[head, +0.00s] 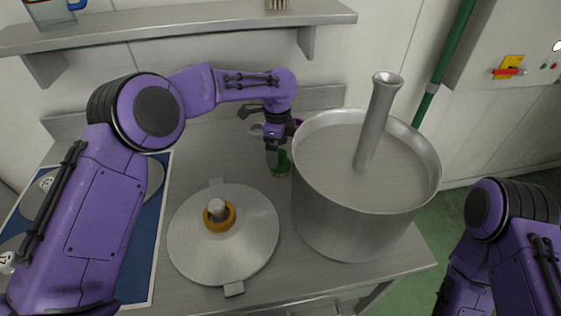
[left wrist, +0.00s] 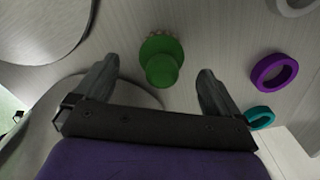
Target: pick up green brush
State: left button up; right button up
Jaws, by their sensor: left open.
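The green brush (head: 283,162) stands on the metal table beside the large steel pot, partly hidden behind my left gripper (head: 274,158) in the head view. In the left wrist view the green brush (left wrist: 161,62) shows a round green knob over a wider base. It lies ahead of and between the two fingers of my left gripper (left wrist: 153,83), which are spread apart and empty. No contact between fingers and brush shows. My right arm (head: 510,240) is at the lower right of the head view; its gripper is out of view.
The steel pot (head: 330,215) with a slanted metal tube stands right of the brush. A round lid (head: 188,244) with an orange-ringed knob lies in front. A purple ring (left wrist: 274,72) and a teal ring (left wrist: 261,117) lie nearby. A shelf (head: 190,22) hangs above.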

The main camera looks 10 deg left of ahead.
aim_at(280, 159)
pick_arm(q)
jog(key=f, duration=0.3)
jog(key=f+p, duration=0.1)
jog(key=shift+w+d+f, duration=0.3)
jog(key=shift+d, duration=0.05)
jog(key=shift+f, duration=0.15)
jog(key=shift+s, duration=0.2)
jog(key=shift+c, duration=0.4)
jog(key=shift+w, duration=0.1)
jog(key=c, duration=1.1)
jog(key=shift+c, duration=0.2)
